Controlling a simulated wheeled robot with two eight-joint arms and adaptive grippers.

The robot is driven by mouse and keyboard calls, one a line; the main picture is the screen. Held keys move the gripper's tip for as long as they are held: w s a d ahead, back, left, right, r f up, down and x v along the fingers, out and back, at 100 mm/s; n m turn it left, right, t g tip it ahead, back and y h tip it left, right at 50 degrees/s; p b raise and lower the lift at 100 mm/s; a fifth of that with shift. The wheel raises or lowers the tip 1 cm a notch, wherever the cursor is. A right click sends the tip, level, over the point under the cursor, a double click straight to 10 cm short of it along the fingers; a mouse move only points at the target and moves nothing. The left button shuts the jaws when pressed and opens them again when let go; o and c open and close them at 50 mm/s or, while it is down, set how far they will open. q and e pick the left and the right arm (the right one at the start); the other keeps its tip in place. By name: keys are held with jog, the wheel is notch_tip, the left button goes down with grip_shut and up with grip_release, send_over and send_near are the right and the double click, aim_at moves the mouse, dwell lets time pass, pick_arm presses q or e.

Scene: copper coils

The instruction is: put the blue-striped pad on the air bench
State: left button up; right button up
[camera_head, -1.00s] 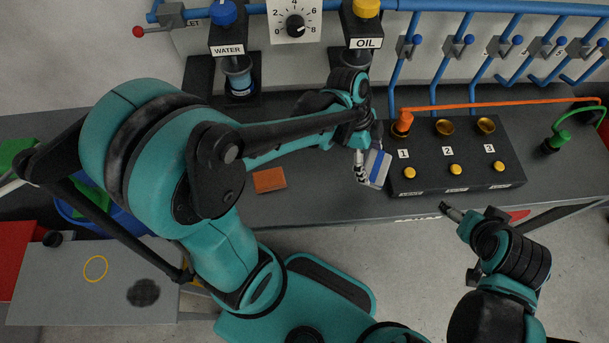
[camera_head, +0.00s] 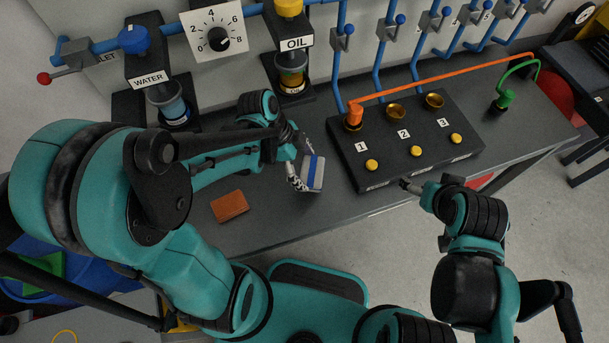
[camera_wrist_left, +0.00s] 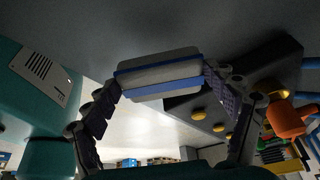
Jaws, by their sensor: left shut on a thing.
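The blue-striped pad (camera_head: 314,174) is pale with a blue band. My left gripper (camera_head: 303,172) is shut on it and holds it over the dark grey bench, left of the black block. In the left wrist view the pad (camera_wrist_left: 158,75) is gripped between the two fingers (camera_wrist_left: 160,88). I cannot tell whether it touches the bench top. My right gripper (camera_head: 408,186) is near the block's front edge; its fingers are too small to read. The dark grey bench (camera_head: 275,212) runs along the wall; no label reading air is legible.
An orange-brown slab (camera_head: 229,206) lies left of the pad. WATER (camera_head: 150,77) and OIL (camera_head: 297,43) stations stand behind. Bench between slab and pad is clear.

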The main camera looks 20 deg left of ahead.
aim_at(305, 174)
pick_arm(q)
jog(key=shift+f+b, duration=1)
jog(key=shift+f, duration=0.95)
jog(key=shift+f, duration=0.2)
jog(key=o, duration=0.8)
jog(key=shift+r, duration=0.25)
jog(key=s+a+r+n+t+y+p, duration=0.1)
jog(key=a+r+n+t, duration=0.1)
jog(key=r+n, duration=0.3)
jog(key=s+a+r+n+t+y+p, duration=0.1)
jog(key=a+r+n+t+y+p, duration=0.1)
jog(key=r+n, duration=0.4)
jog(key=s+a+r+n+t+y+p, duration=0.1)
jog(key=a+r+n+t+p, duration=0.1)
jog(key=r+n, duration=0.3)
jog(key=shift+s+a+r+n+t+y, duration=0.15)
jog(key=shift+r, duration=0.25)
jog(key=shift+s+a+r+n+t+y, duration=0.15)
jog(key=shift+r, duration=0.25)
